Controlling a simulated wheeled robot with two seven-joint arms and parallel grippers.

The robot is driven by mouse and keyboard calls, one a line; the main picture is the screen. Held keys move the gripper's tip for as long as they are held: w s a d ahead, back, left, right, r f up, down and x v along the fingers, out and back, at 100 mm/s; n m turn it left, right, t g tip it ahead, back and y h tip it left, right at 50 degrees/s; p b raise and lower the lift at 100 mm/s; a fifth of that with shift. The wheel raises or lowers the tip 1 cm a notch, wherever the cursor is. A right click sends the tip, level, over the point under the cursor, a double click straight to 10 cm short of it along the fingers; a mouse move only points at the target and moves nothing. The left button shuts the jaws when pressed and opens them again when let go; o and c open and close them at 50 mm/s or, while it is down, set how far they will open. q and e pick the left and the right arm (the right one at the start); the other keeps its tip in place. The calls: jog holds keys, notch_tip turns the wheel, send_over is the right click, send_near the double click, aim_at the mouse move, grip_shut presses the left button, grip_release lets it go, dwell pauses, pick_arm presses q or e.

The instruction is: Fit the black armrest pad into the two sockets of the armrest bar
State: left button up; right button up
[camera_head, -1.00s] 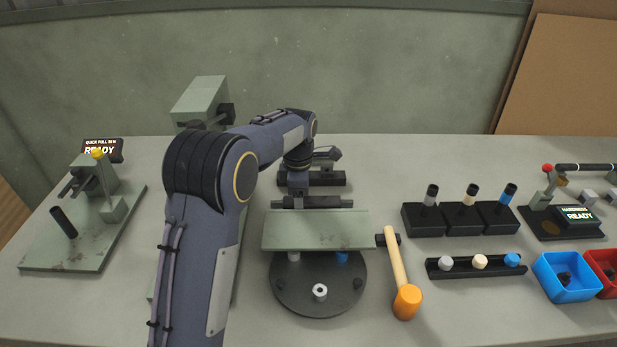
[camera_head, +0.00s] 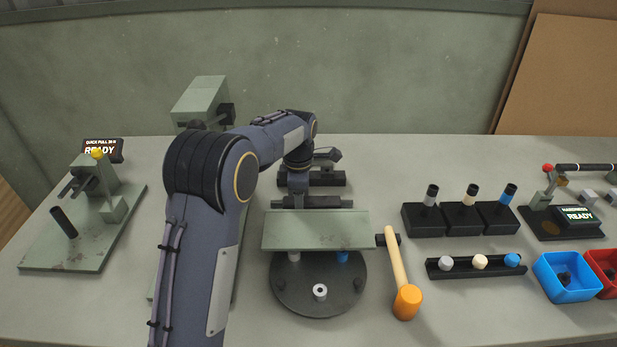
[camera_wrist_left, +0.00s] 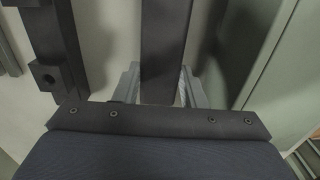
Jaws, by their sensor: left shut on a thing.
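The black armrest pad (camera_head: 330,202) is a dark straight bar, held level just behind the green plate in the head view. It also shows as a dark bar (camera_wrist_left: 165,45) between the fingers in the left wrist view. My left gripper (camera_head: 297,198) is shut on the pad. Its two grey fingers (camera_wrist_left: 160,90) lie on either side of it. Another dark bar (camera_head: 328,179) lies behind the pad, roughly parallel and apart from it; it appears to be the armrest bar. In the left wrist view this bar (camera_wrist_left: 58,45) has a side block with a hole. The sockets and the pad's underside cannot be made out.
A green plate (camera_head: 315,230) stands over a dark round base (camera_head: 318,300) in front of the pad. An orange mallet (camera_head: 405,290) lies to its right. Black holders (camera_head: 460,218) and a blue bin (camera_head: 565,285) stand farther right. A green test stand (camera_head: 75,245) is at left.

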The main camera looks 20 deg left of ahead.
pick_arm(q)
notch_tip(320, 180, up, 5)
jog(key=p, duration=0.4)
jog(key=shift+r+p, duration=0.1)
jog(key=shift+p, duration=0.25)
